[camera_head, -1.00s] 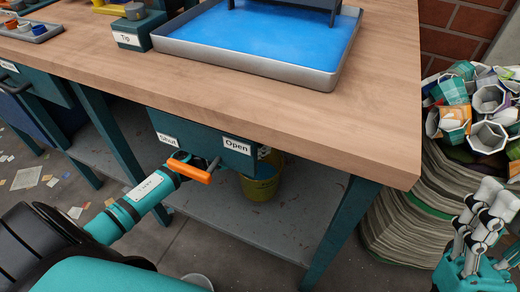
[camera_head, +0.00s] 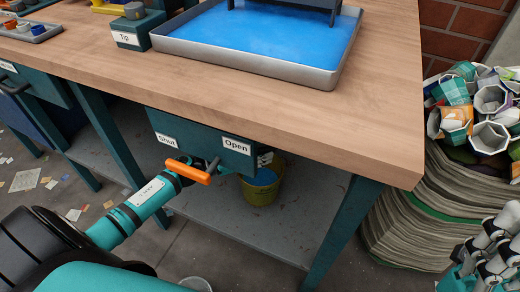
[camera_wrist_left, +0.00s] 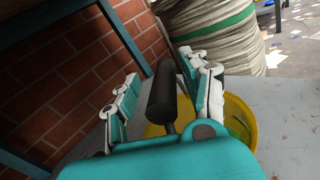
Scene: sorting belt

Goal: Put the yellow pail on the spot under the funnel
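The yellow pail (camera_head: 261,194) stands on the grey shelf under the bench, with blue inside it. Its yellow rim also shows in the left wrist view (camera_wrist_left: 240,118), partly behind my gripper. My left gripper (camera_wrist_left: 160,75) is open there, its fingers apart on either side of a dark cylinder (camera_wrist_left: 161,92) above the pail. I cannot tell whether this cylinder belongs to the pail. I cannot make out a funnel or a marked spot.
A teal box with Shut and Open labels (camera_head: 236,146) and an orange lever (camera_head: 188,171) hangs under the bench edge. A bench leg (camera_head: 345,220) stands right of the pail. The shelf (camera_head: 230,235) has free room in front.

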